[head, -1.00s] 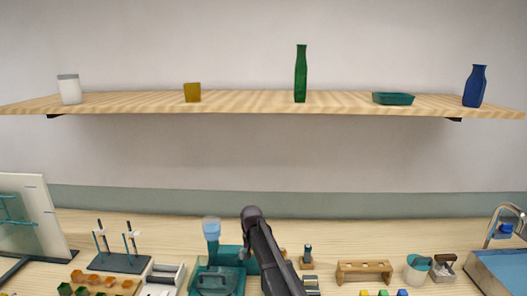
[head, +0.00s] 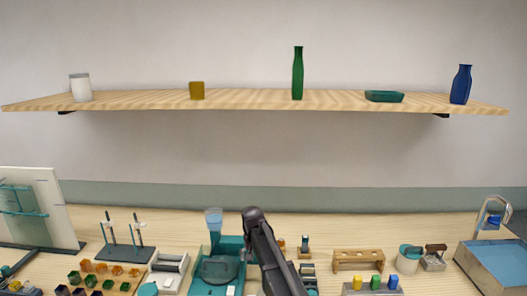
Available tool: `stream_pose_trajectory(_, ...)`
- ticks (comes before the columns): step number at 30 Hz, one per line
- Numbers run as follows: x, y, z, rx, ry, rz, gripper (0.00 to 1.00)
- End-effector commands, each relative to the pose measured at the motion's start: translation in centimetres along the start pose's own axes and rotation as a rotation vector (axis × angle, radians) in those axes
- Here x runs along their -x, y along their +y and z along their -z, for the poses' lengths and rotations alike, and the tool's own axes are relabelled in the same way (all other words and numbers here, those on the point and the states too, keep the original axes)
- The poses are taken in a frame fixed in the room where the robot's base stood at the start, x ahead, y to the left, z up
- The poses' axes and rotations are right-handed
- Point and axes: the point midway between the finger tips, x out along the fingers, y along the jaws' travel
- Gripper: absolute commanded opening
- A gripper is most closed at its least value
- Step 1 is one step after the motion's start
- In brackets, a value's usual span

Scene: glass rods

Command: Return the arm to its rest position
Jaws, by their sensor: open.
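My dark arm (head: 268,250) rises from the bottom edge at the middle of the head view and ends in a rounded joint near the back of the bench. My gripper is not in view. The arm hides part of the bench behind it, beside a teal machine (head: 216,270) with a light blue cup on top.
A wooden shelf (head: 240,102) holds jars and bottles. A panel (head: 40,210) stands at left.

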Motion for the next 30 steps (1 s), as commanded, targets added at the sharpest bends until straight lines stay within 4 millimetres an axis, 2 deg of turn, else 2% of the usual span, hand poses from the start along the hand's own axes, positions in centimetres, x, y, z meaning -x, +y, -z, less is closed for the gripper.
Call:
stream_pose_trajectory(9, 0.0, 3.8, -3.1, 0.006, 0.0, 0.0, 1.0)
stream_pose_trajectory(17, 0.0, 8.8, -7.7, 0.014, 0.0, 0.0, 1.0)
stream_pose_trajectory(20, 0.0, 11.4, -10.5, 0.019, 0.0, -0.001, 1.0)
stream_pose_trajectory(24, 0.0, 15.8, -15.8, 0.028, 0.0, -0.001, 1.0)
stream_pose_trajectory(30, 0.0, 20.1, -21.8, 0.044, 0.0, -0.001, 1.0)
